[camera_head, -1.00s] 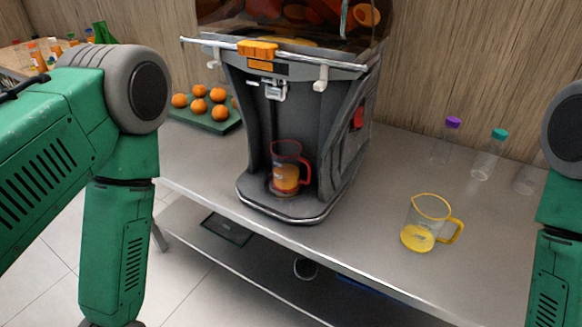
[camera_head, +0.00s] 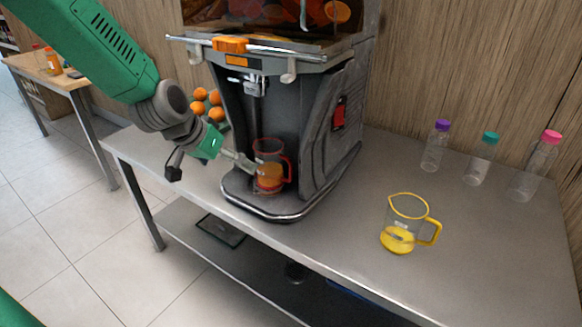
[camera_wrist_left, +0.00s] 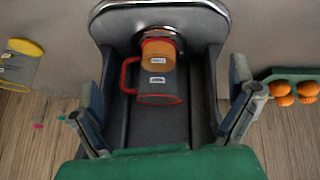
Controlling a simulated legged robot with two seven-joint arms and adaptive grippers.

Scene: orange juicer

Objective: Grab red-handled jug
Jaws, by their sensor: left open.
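The red-handled jug (camera_head: 268,168), clear with orange juice in it, stands upright on the base of the juicer (camera_head: 262,205). In the left wrist view the jug (camera_wrist_left: 157,82) shows between the two fingers, ahead of them, with its red handle at the left. My left gripper (camera_head: 243,160) comes in from the left, close to the jug's left side. It is open and empty in the left wrist view (camera_wrist_left: 165,112), with a finger on each side. In the head view I cannot tell whether a finger touches the jug. My right gripper does not show.
A yellow-handled jug (camera_head: 408,226) with some juice stands on the metal table (camera_head: 470,270) to the right. Three capped bottles (camera_head: 480,160) stand along the back right. Oranges (camera_head: 208,100) lie behind my left arm. The table's front right is clear.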

